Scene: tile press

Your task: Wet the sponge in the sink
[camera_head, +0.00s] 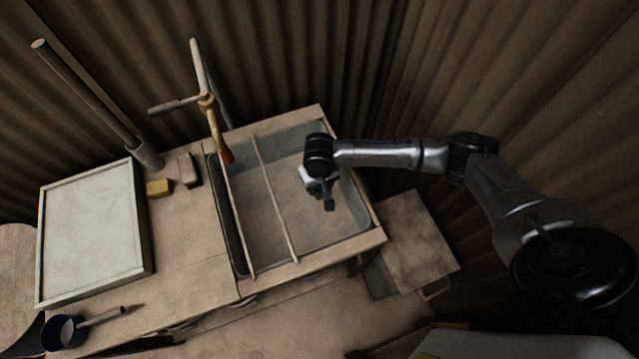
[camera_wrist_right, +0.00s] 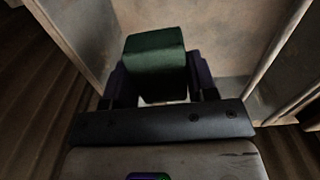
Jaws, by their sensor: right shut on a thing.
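The sink (camera_head: 346,238) is a grey rectangular basin set in a wooden counter. My right gripper (camera_head: 328,203) reaches in from the right and is over the right part of the basin, pointing down. In the right wrist view, my right gripper (camera_wrist_right: 160,95) is shut on a dark green block, which looks like the sponge (camera_wrist_right: 156,62). In the head view the block is mostly hidden by the gripper. I cannot tell whether it touches the basin floor or any water. My left gripper is not in view.
Two thin rods (camera_head: 271,192) cross the basin left of my gripper. A faucet (camera_head: 212,112) with a red-orange tip stands at its left edge. Left on the counter are a yellow block (camera_head: 159,188), a brown block (camera_head: 188,170), a framed pale panel (camera_head: 92,230) and a blue pot (camera_head: 66,334).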

